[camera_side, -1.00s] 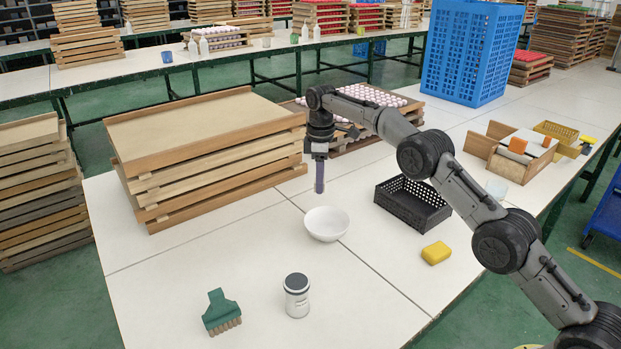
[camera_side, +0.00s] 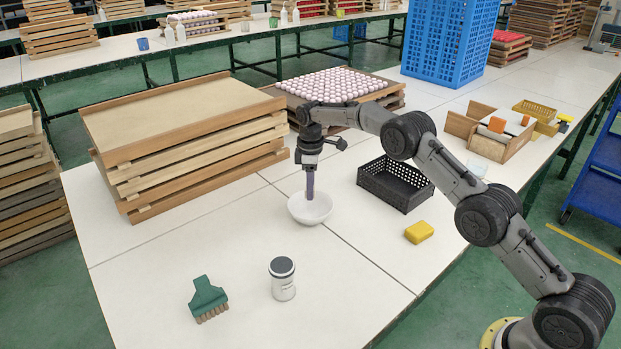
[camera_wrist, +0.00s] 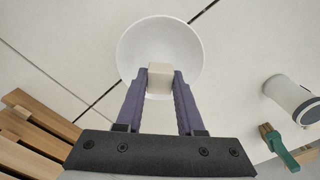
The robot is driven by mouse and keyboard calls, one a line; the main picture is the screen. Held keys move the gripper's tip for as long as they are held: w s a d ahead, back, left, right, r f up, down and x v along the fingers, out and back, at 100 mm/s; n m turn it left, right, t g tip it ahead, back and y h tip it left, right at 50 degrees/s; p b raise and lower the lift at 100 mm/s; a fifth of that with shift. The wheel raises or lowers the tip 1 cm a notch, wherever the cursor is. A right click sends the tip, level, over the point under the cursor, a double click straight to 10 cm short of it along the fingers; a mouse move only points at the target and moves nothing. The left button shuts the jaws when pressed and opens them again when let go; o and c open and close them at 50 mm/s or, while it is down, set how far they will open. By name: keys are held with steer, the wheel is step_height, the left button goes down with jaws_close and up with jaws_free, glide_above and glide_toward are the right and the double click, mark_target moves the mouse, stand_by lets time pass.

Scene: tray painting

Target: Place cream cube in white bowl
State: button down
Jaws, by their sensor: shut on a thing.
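The white bowl (camera_side: 311,210) stands on the white table; it also shows in the wrist view (camera_wrist: 185,32). My gripper (camera_side: 310,196) points straight down with its fingertips at the bowl's opening. In the wrist view my gripper (camera_wrist: 160,82) is shut on the cream cube (camera_wrist: 160,78), one purple finger on each side. The cube appears over the bowl's lower part in that view. In the side view the cube is hidden by the fingers and the bowl. I cannot tell whether the cube touches the bowl.
A black crate (camera_side: 397,188) and a yellow sponge (camera_side: 419,232) lie right of the bowl. A grey-lidded jar (camera_side: 283,285) and a green brush (camera_side: 208,297) stand nearer the front. Stacked wooden trays (camera_side: 190,160) are at the left. The table between bowl and jar is clear.

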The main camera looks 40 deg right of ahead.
glide_above(310, 216)
steer(key=shift+s+f, duration=0.15)
steer(key=shift+f, duration=2.25)
steer(key=shift+c, duration=2.2)
jaws_free()
steer(key=shift+r, duration=0.15)
steer(key=shift+r, duration=3.4)
